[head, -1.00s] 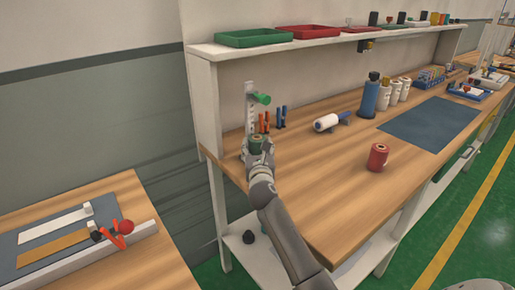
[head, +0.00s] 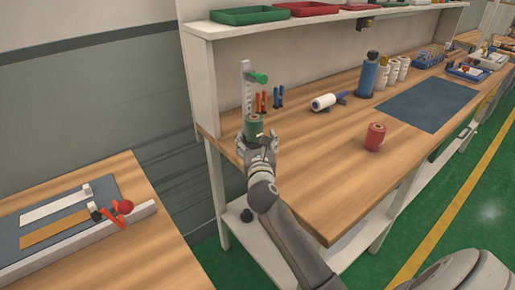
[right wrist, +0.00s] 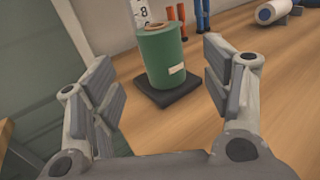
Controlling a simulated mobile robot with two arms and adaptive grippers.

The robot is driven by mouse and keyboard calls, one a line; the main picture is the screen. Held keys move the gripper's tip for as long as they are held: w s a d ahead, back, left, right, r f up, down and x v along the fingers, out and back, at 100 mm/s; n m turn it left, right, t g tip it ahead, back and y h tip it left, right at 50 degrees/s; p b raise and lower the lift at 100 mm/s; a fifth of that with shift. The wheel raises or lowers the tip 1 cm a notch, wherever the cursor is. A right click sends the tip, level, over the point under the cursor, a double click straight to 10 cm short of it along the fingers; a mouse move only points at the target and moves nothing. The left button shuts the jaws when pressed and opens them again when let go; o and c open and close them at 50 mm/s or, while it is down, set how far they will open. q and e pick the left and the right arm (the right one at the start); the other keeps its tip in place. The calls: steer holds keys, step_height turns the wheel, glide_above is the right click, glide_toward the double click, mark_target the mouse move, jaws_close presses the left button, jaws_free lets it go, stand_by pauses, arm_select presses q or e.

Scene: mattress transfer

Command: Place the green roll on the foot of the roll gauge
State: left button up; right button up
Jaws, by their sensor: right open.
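The green roll (head: 254,127) stands upright at the near left corner of the bench, in front of the white roll gauge (head: 246,90) with its green peg. In the right wrist view the green roll (right wrist: 163,56) rests on the gauge's flat black foot (right wrist: 167,92), with a tan core on top and a pale label. My right gripper (head: 257,139) is open, on the near side of the roll. Its fingers (right wrist: 158,85) are spread to either side, with clear gaps to the roll. My left gripper is not in view.
A red roll (head: 375,137) stands on the bench to the right. A white roll (head: 324,102) lies on a blue holder. Orange and blue tools (head: 270,98) stand just right of the gauge. A blue bottle (head: 367,76) stands farther back. The bench front is clear.

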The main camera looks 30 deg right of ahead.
steer(key=shift+v, duration=2.3)
